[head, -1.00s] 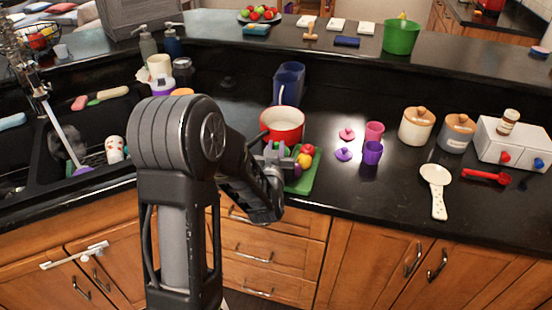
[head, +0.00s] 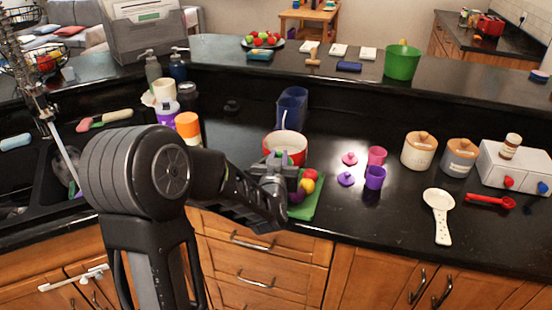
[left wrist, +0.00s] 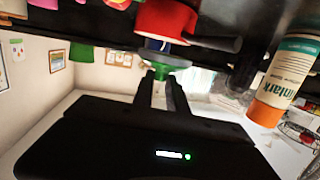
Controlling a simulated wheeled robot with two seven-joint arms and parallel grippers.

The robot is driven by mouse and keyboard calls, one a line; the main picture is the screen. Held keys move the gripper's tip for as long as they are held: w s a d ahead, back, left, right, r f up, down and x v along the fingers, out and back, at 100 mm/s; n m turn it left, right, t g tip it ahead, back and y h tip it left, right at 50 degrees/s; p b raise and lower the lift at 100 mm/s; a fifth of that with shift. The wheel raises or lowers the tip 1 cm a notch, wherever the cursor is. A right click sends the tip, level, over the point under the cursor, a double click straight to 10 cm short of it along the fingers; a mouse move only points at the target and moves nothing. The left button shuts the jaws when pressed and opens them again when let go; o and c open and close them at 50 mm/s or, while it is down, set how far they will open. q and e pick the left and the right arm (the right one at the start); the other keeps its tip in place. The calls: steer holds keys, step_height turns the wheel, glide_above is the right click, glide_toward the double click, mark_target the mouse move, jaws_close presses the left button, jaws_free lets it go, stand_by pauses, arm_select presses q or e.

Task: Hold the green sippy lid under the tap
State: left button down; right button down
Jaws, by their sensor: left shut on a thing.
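My left gripper (head: 275,165) is over the counter by the red pot (head: 285,148). In the left wrist view its fingers (left wrist: 162,82) are shut on a green piece, the green sippy lid (left wrist: 166,59), beyond the fingertips. In the head view the lid is hidden or too small to make out. The tap (head: 40,100) stands at the far left, with a pale stream of water (head: 68,150) running down into the dark sink. The gripper is well to the right of the tap. My right gripper is not in view.
A green board (head: 308,205) with fruit lies beside the gripper. Pink and purple cups (head: 375,177) are to the right. The raised ledge runs behind.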

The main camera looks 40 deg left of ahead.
arm_select(q)
steer(key=d+f+m+h, duration=0.2)
steer(key=d, duration=0.5)
steer(key=d+f+m+t+h, duration=0.1)
steer(key=d+m+h, duration=0.1)
steer(key=d, duration=0.6)
steer(key=d+f+m+t+h, duration=0.1)
steer(key=d+h, duration=0.3)
steer(key=d, duration=0.4)
steer(key=shift+f+m, duration=0.5)
steer(key=shift+f, duration=0.3)
steer(key=shift+d, duration=0.15)
steer(key=shift+d, duration=0.1)
